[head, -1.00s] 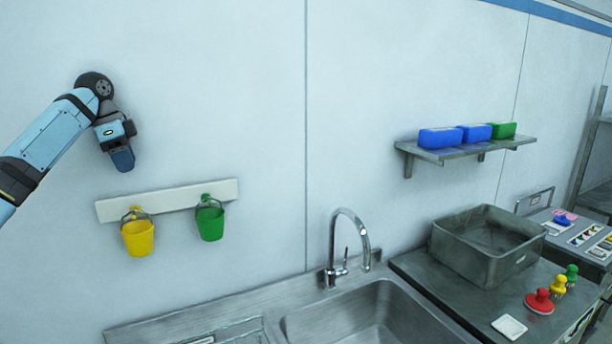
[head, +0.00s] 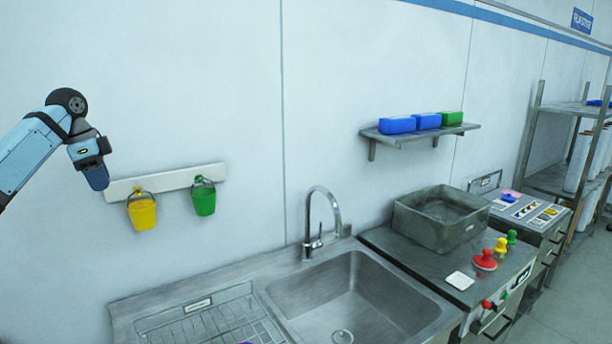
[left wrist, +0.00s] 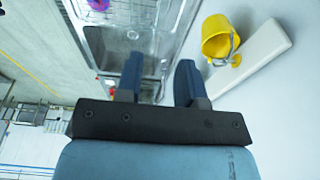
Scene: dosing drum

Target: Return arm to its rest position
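My left arm comes in from the left in the head view, and its gripper (head: 97,178) hangs with the fingers down in front of the wall, left of the hook rail. In the left wrist view the two blue fingers (left wrist: 158,80) stand apart with nothing between them. The yellow bucket (left wrist: 215,36) is beside the fingers there, apart from them. My right gripper is in neither view.
A yellow bucket (head: 142,213) and a green bucket (head: 204,200) hang from the white rail (head: 165,181). Below are the sink (head: 350,295) and drainer. A shelf (head: 420,134) holds blue and green boxes. A grey tub (head: 440,222) stands on the right counter.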

